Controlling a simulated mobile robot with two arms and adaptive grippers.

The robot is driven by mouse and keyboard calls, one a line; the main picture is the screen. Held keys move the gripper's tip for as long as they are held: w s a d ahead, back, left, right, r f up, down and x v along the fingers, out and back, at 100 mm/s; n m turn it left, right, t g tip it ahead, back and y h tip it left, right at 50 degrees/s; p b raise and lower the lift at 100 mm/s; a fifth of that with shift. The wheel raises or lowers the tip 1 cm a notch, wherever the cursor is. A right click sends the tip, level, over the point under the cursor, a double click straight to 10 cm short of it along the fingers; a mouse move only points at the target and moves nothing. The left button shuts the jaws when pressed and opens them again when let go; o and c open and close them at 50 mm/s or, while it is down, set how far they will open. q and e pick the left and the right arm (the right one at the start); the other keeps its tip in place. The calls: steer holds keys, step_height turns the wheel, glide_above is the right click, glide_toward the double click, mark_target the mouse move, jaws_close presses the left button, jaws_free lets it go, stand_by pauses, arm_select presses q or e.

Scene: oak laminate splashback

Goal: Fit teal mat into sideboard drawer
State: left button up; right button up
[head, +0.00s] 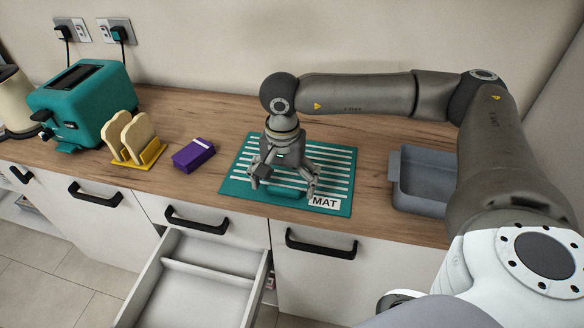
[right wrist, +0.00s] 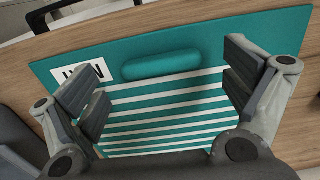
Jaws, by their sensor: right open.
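The teal mat (head: 237,186) with white stripes and a MAT label lies flat on the wooden counter. It also shows in the right wrist view (right wrist: 205,50), with a raised teal grip bar (right wrist: 161,64) near one edge. My right gripper (head: 284,188) is open and points down over the mat; its fingers (right wrist: 165,92) stand either side of the bar, which is not clasped. Whether the fingertips touch the mat, I cannot tell. The sideboard drawer (head: 208,279) is pulled open below the counter, left of the mat, and its visible part is empty with a divider. My left gripper is not in view.
A purple box (head: 194,155), a yellow rack with toast (head: 139,152) and a teal toaster (head: 88,101) stand left of the mat. A grey bin (head: 421,183) stands to its right. Closed drawers with black handles (head: 321,242) flank the open one.

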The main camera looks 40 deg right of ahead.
steer(key=shift+f, duration=0.7)
steer(key=c, duration=1.2)
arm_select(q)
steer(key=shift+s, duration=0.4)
arm_select(e)
steer(key=shift+c, duration=0.2)
steer(key=shift+r, duration=0.1)
